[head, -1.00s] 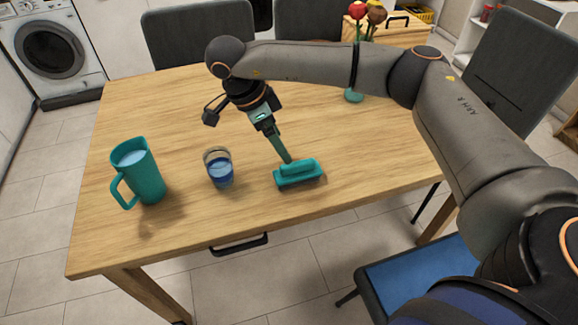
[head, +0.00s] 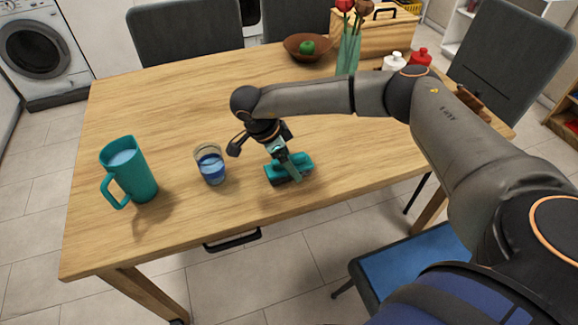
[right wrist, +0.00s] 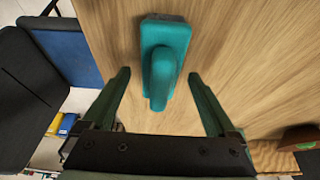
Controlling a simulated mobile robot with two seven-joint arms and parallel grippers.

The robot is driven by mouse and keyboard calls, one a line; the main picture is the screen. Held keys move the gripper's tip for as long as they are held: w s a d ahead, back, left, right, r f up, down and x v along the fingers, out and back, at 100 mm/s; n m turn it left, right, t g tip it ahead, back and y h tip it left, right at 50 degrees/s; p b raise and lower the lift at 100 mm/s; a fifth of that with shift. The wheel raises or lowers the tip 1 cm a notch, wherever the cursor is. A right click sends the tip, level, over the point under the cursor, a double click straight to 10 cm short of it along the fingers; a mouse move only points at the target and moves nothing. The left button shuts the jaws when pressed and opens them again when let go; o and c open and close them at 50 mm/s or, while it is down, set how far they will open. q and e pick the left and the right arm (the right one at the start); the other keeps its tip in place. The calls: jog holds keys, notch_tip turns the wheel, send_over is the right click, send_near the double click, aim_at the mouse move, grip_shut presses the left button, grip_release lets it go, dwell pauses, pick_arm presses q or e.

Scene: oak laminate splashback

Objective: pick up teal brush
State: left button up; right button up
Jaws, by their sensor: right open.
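The teal brush (head: 275,175) lies on the wooden table (head: 180,110) near its front edge, handle side up. It also shows in the right wrist view (right wrist: 163,55), near the top middle. My right gripper (head: 291,176) reaches in from above and partly hides the brush in the head view. In the right wrist view its fingers (right wrist: 158,75) are spread wide, one on each side of the near end of the brush handle, with a gap on both sides. Nothing is held. My left gripper is in neither view.
A glass of blue liquid (head: 210,166) stands just left of the brush, with a teal pitcher (head: 130,172) farther left. A brown bowl (head: 296,52) with a green fruit, a flower vase (head: 348,54) and bottles (head: 394,61) stand at the back. The table's middle is fairly clear.

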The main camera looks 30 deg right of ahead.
jog(key=shift+f, duration=0.1)
grip_shut()
dwell(0.8)
